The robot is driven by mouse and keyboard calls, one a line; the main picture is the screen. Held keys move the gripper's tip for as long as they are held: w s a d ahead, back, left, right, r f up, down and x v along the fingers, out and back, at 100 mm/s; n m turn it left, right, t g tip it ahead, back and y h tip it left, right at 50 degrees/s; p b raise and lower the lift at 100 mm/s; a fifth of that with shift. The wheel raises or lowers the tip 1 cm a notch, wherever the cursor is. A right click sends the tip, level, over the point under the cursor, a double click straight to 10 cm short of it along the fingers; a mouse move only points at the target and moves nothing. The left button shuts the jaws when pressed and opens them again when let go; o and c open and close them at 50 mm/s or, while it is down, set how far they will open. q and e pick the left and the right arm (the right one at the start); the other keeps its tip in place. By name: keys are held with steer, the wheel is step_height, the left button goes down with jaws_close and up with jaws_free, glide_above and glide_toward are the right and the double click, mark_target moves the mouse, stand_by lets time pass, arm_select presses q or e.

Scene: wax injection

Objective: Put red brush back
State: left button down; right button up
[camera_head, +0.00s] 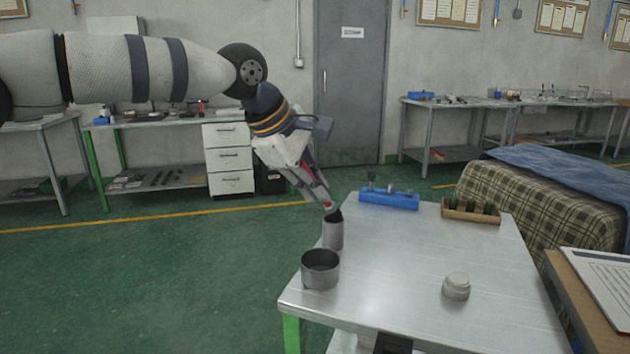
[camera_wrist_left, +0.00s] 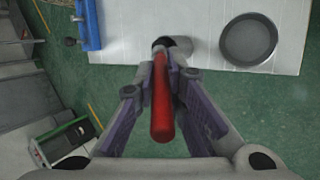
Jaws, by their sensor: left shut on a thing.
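My left gripper (camera_head: 327,205) is shut on the red brush, whose red handle (camera_wrist_left: 162,105) lies between the two fingers in the left wrist view. In the head view the brush's dark end (camera_head: 335,215) is at the mouth of a tall grey cup (camera_head: 333,236) near the table's left edge. How deep it sits in the cup cannot be told. In the left wrist view the cup (camera_wrist_left: 181,46) is partly hidden behind the brush and fingers. My right gripper is not in view.
A wider dark metal bowl (camera_head: 320,272) stands close in front of the cup. A blue holder (camera_head: 388,201), a wooden tray (camera_head: 470,213) with dark green items and a round pale jar (camera_head: 456,287) are on the metal table (camera_head: 410,258). The table's middle is clear.

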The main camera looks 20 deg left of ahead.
arm_select(q)
steer(key=shift+f, duration=0.3)
steer(key=c, duration=1.7)
jaws_free()
steer(key=shift+o, duration=0.2)
